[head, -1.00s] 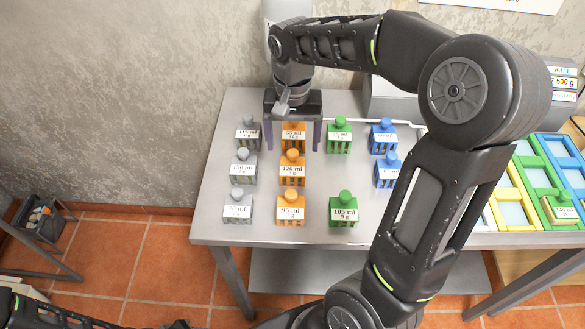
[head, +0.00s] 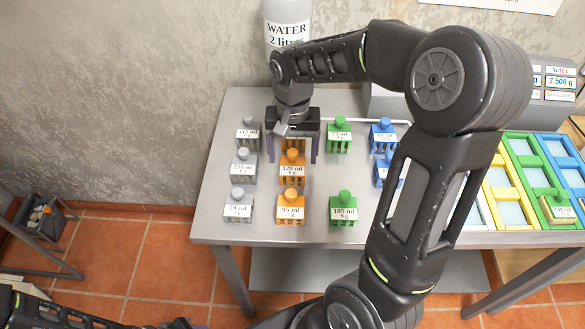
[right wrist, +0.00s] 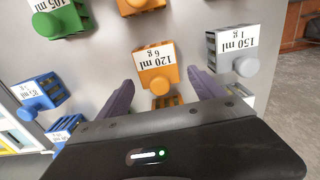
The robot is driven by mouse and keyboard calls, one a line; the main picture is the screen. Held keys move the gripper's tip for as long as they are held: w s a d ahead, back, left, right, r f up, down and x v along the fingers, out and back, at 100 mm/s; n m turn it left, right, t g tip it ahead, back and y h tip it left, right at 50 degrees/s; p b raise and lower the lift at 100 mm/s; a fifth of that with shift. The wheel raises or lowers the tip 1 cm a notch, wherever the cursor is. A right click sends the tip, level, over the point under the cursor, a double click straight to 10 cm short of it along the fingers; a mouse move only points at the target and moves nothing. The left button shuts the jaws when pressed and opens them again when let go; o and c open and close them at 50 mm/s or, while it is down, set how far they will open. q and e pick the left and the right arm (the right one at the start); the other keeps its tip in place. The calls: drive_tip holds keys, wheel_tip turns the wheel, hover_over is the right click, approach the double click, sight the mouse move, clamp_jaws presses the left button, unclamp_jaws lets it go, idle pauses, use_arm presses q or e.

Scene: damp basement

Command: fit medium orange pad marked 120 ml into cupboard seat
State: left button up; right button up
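The medium orange pad marked 120 ml (head: 292,173) stands upright on the grey metal table, in the middle of the orange column. My right gripper (head: 293,159) is open above that column, its two purple fingers apart to either side. In the right wrist view the 120 ml pad (right wrist: 155,68) shows ahead of and between the open fingers (right wrist: 158,90), with clear space on both sides. The gripper hides most of the orange pad behind it. No orange cupboard seat is visible. My left arm shows only at the bottom left; its gripper is not clear.
The orange 95 ml pad (head: 290,207) stands in front, the grey 150 ml pad (head: 243,168) to the left. Green pads (head: 343,209) and blue pads (head: 383,137) stand right. Yellow, green and blue frames (head: 507,145) lie at the right; the green one holds a pad.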

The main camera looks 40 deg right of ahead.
drive_tip(key=c, duration=1.3)
drive_tip(key=shift+r, duration=0.1)
wheel_tip(320, 180, up, 10)
drive_tip(key=shift+f+b, duration=0.1)
drive_tip(key=shift+b, duration=0.25)
